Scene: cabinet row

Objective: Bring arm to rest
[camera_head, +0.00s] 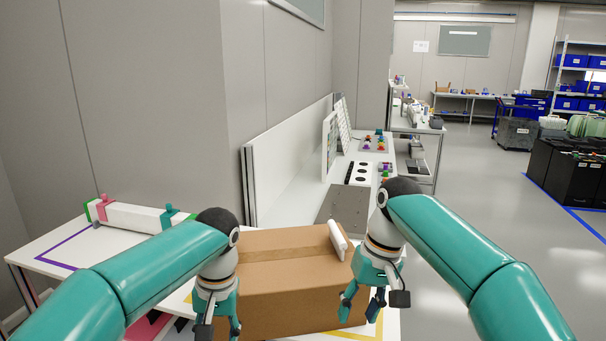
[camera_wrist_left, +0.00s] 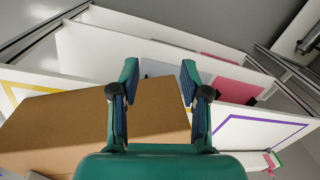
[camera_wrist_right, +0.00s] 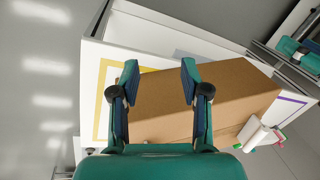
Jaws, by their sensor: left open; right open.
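My right gripper (camera_head: 365,302) is open and empty, pointing down near the right end of a closed brown cardboard box (camera_head: 283,290). It also shows open in the right wrist view (camera_wrist_right: 158,80), with the box (camera_wrist_right: 225,95) behind its fingers. My left gripper (camera_head: 217,325) is open and empty at the box's left side. In the left wrist view its fingers (camera_wrist_left: 158,80) stand apart, with the box (camera_wrist_left: 60,135) beyond them. I cannot tell from the views whether either gripper touches the box.
The box stands on a white table with a yellow outline (camera_head: 368,330). A white roll (camera_head: 338,241) lies on its top. A side table (camera_head: 55,252) at left holds a white block with coloured clamps (camera_head: 130,216). Open grey floor (camera_head: 475,225) lies at right.

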